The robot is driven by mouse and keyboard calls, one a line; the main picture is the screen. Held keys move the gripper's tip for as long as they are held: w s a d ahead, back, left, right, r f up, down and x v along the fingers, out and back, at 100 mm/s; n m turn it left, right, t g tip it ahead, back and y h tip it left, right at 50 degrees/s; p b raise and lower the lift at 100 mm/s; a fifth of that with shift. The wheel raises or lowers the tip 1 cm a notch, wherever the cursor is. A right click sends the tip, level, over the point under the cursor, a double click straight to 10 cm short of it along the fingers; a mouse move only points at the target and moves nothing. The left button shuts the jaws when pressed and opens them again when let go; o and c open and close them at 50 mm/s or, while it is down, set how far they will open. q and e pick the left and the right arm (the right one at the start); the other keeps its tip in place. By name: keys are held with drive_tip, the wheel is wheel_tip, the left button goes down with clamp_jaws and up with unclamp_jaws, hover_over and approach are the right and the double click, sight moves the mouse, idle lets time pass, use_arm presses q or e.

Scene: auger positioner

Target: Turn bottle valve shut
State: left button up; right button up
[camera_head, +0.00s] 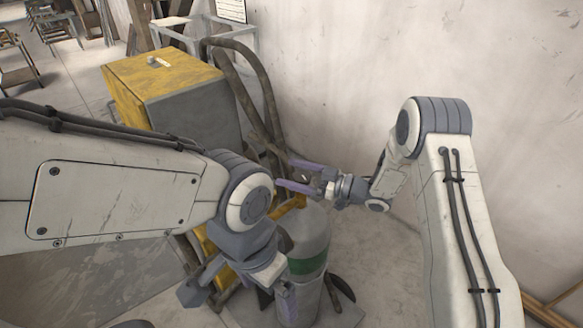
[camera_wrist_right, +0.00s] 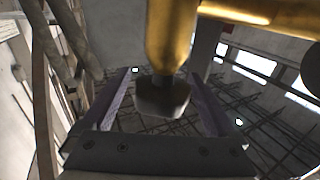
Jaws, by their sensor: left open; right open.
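A grey gas bottle (camera_head: 308,240) with a green band stands upright at the lower middle of the head view. In the right wrist view its valve shows as a brass body (camera_wrist_right: 172,35) with a dark knob (camera_wrist_right: 163,97) at its end. My right gripper (camera_head: 298,176) is above the bottle with its purple fingers apart. In the right wrist view the knob lies between the open fingers, with a gap visible on each side. The valve is not clear in the head view. My left gripper (camera_head: 240,292) is open and low, in front of the bottle's left side.
A yellow and grey machine (camera_head: 170,85) stands behind and left of the bottle, with a dark bent tube frame (camera_head: 262,85) beside it. A pale wall (camera_head: 370,60) rises behind and to the right. Stools (camera_head: 20,65) stand far back left.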

drive_tip(key=shift+a, duration=0.35)
drive_tip(key=c, duration=1.4)
drive_tip(key=shift+o, duration=0.2)
